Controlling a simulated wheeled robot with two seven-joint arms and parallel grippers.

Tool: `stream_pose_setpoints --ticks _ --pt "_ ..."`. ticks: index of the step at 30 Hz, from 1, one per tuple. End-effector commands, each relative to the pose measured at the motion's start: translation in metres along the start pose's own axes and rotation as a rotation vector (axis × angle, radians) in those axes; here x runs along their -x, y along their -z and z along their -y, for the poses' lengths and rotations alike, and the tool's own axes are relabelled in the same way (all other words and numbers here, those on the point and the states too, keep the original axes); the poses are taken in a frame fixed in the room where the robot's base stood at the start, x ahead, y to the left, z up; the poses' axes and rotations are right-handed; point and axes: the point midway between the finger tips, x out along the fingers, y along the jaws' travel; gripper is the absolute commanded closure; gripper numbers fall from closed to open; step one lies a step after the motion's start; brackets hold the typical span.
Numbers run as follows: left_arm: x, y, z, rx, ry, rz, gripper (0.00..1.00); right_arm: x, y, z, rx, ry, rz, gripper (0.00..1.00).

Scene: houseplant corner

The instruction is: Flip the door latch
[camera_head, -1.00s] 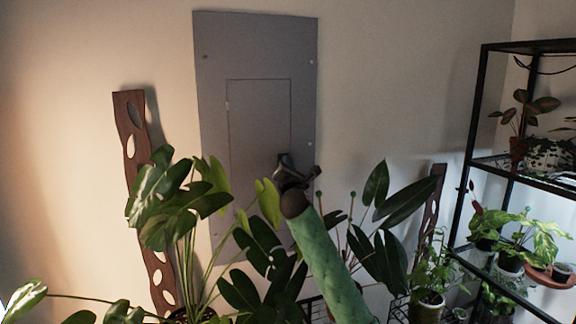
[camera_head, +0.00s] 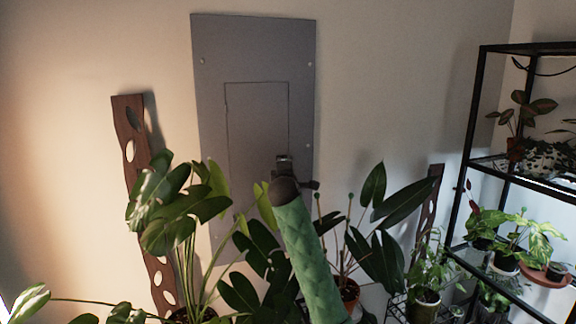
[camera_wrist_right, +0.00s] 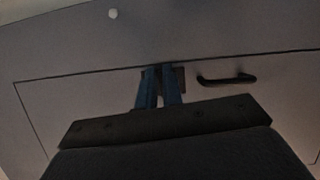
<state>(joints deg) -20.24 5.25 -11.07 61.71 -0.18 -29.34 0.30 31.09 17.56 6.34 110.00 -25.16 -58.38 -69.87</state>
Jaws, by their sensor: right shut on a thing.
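A grey wall panel (camera_head: 213,110) has a smaller door (camera_head: 256,120) in its middle, and the door looks closed, flush with the panel. My right gripper (camera_head: 284,160) is at the door's right edge, at the end of a green-sleeved arm. In the right wrist view, my right gripper's two blue fingers (camera_wrist_right: 160,88) are close together on the small dark latch (camera_wrist_right: 180,77) by the door seam. The fingers hide most of the latch. A black bar handle (camera_wrist_right: 227,79) is on the door beside it, apart from the fingers. My left gripper is not in view.
A large leafy plant (camera_head: 165,205) stands in front of the panel at the left, and another (camera_head: 385,225) at the right of my arm. A black shelf rack (camera_head: 474,130) with potted plants is at the far right.

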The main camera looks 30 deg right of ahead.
Motion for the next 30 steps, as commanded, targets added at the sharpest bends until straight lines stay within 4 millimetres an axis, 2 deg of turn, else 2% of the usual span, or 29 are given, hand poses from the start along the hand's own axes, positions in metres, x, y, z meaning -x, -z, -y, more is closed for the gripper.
stream_pose_setpoints --ticks 9,24,25,27,30 --pt "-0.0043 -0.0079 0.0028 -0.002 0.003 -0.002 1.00 0.0005 0.0035 0.0031 -0.093 0.043 -0.006 1.00" --pt "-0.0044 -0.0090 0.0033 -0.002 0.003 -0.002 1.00 0.0006 0.0036 0.0028 -0.105 0.047 -0.006 1.00" --pt "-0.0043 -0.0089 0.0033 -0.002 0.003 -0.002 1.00 0.0006 0.0035 0.0027 -0.105 0.047 -0.006 0.86" --pt "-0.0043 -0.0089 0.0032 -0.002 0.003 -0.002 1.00 0.0005 0.0032 0.0025 -0.105 0.046 -0.006 0.72" --pt "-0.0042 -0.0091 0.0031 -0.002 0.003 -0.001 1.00 0.0003 0.0026 0.0016 -0.105 0.045 -0.005 0.70"
